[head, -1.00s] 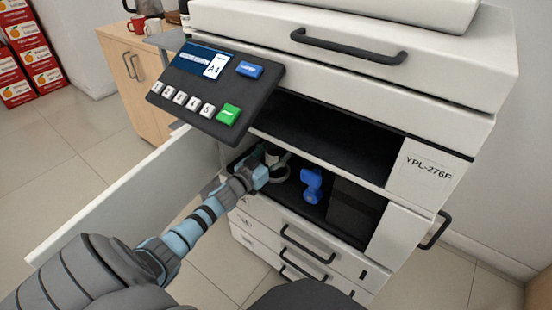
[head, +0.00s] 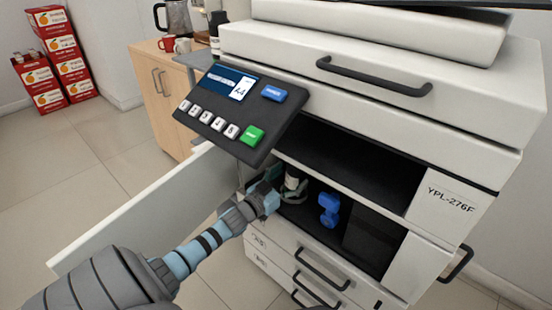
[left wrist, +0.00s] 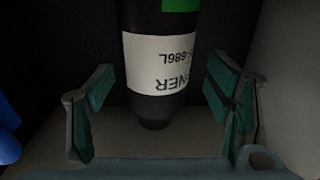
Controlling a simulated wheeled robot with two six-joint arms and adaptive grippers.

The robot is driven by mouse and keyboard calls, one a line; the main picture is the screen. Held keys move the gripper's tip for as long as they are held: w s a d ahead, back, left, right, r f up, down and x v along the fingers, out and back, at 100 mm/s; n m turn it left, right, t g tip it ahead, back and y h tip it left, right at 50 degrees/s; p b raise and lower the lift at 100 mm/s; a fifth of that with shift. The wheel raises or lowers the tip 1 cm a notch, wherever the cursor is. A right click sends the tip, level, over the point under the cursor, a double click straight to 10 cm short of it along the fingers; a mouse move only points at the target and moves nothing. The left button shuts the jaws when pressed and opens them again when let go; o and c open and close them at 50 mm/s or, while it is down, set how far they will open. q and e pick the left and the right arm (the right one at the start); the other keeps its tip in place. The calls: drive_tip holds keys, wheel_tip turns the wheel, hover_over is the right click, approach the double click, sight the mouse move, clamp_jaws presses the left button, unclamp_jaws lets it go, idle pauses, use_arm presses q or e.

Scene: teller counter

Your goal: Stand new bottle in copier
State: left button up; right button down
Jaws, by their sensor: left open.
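The bottle (head: 291,183) stands at the left end of the copier's (head: 480,130) open lower bay, partly hidden by my gripper. In the left wrist view the dark bottle (left wrist: 160,60) has a white label with upside-down lettering and a green patch, and narrows to a dark cap at the bottom of the picture. My left gripper (head: 281,187) is open, with its teal fingers spread on either side of the bottle. In the left wrist view gaps show between both fingers and the bottle. My right gripper is not in view.
A blue knob-like part (head: 328,209) sits in the bay right of the bottle. The copier's white door (head: 140,215) hangs open at the left. The control panel (head: 235,112) juts out above my gripper. A wooden cabinet (head: 160,85) stands behind.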

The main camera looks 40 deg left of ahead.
use_arm(q)
drive_tip(key=s+p, duration=0.5)
drive_tip(key=s, duration=0.4)
drive_tip(key=s+d+f+g+y, duration=0.1)
drive_tip(key=s+f+g, duration=0.2)
drive_tip(key=s+f, duration=0.5)
drive_tip(key=s+f+g+y, duration=0.1)
drive_tip(key=s+f+g, duration=0.25)
drive_tip(key=f, duration=0.95)
drive_tip(key=s+d+f+g, duration=0.3)
drive_tip(key=s+d+f, duration=0.1)
drive_tip(key=s, duration=0.4)
drive_tip(key=s+d+f+g, duration=0.3)
drive_tip(key=s+d+f, duration=0.1)
drive_tip(key=s+f, duration=0.3)
drive_tip(key=s+d+f+m+g+h, duration=0.1)
drive_tip(key=s+d+f+g, duration=0.3)
drive_tip(key=s, duration=0.6)
drive_tip(key=shift+s+f, duration=0.4)
drive_tip(key=shift+f, duration=0.45)
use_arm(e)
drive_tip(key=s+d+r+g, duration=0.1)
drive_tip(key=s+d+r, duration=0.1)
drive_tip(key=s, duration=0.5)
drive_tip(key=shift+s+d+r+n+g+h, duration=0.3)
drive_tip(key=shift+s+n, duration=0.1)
